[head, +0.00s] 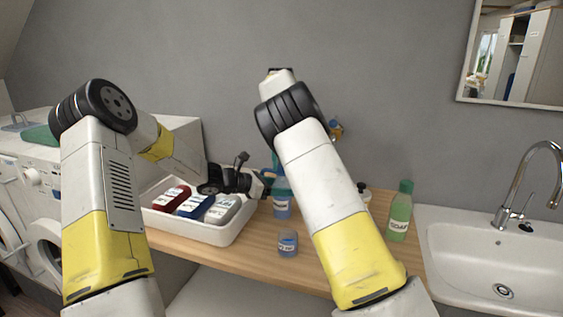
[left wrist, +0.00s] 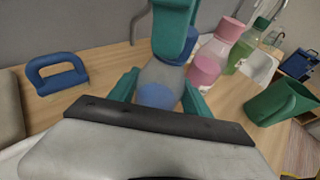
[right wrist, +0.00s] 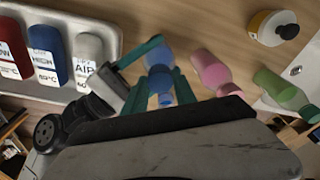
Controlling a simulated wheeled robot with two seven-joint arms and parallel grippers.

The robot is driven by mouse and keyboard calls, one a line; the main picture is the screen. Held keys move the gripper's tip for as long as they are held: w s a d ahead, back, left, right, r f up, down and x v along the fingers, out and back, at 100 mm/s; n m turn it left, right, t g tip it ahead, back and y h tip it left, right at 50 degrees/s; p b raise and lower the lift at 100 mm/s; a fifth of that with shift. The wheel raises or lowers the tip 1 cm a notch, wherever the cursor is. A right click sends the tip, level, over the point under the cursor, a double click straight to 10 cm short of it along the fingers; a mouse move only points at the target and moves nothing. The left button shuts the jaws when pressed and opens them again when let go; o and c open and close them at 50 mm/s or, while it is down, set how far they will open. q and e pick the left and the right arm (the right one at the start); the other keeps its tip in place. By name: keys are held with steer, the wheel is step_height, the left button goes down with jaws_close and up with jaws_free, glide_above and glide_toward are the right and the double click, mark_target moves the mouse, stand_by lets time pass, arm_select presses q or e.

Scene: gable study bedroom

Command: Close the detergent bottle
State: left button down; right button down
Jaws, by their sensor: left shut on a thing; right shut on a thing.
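The blue detergent bottle (head: 282,205) stands upright on the wooden counter, with a pale label low on its front. My left gripper (head: 266,180) reaches it from the left and is shut on its body; the left wrist view shows the bottle (left wrist: 160,75) between the teal fingers. My right gripper (right wrist: 156,85) comes from above and is shut on a blue piece at the bottle's top, which looks like the cap. My right arm covers part of this in the head view. Whether the cap is seated is hidden by the fingers.
A white tray (head: 205,232) with several labelled containers is at left. A pink bottle (right wrist: 210,70), a white bottle with black top (right wrist: 270,27) and a green soap bottle (head: 400,215) stand right, before the sink (head: 455,235).

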steer(key=shift+m, duration=0.7)
steer(key=c, duration=1)
jaws_free()
step_height(320, 180, up, 4)
steer(key=shift+w+f, duration=0.15)
steer(key=shift+f, duration=0.1)
steer(key=shift+r, duration=0.6)
steer(key=shift+c, duration=0.4)
